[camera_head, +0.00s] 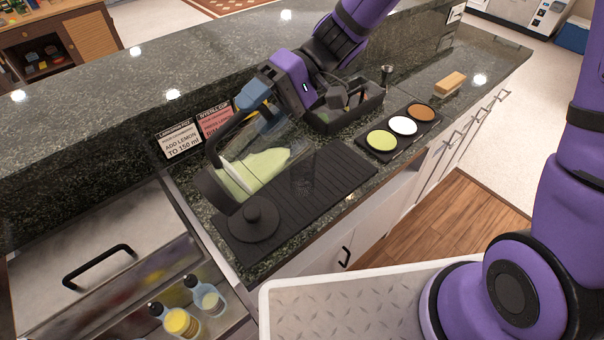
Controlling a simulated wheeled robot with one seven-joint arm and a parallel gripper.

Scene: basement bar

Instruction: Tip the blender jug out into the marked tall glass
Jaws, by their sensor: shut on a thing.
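My gripper (264,108) is shut on the black handle of the blender jug (225,187). The clear jug is tipped well over, held above the left part of the ribbed black mat (345,175). Its dark base end is at the lower left and its open end points right. Yellow-green liquid (264,163) lies along its lower side.
A black knobbed lid (254,220) lies on the mat's left end. Two signs (180,144) stand behind; one reads "ADD LEMON TO 150 ml". A black bin (342,122), a tray of coloured discs (382,141) and a wooden block (450,84) are rightward. Bottles (180,322) stand lower left.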

